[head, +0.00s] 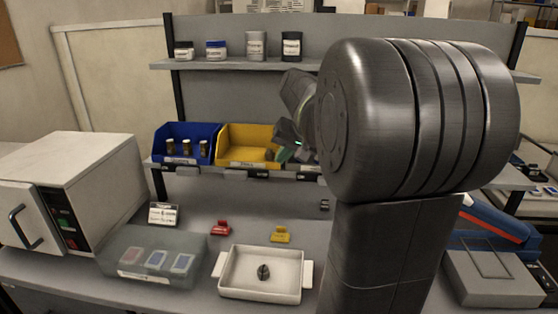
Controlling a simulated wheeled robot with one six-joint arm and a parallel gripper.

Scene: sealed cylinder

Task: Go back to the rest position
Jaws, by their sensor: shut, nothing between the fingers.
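My gripper (288,146) shows just left of my large grey arm joint, in front of the right part of the yellow bin (240,139). It is small and partly hidden by my own arm. Its fingers are shut with nothing seen between them. A white tray (233,289) stands on the bench below, with a small dark object (263,272) in it. My arm covers much of the right half of the view.
A blue bin (187,134) with several small cylinders sits beside the yellow bin. A white oven-like box (72,182), a translucent box (120,249), a red holder (221,228) and a yellow holder (281,234) stand on the bench. Jars line the upper shelf (225,64).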

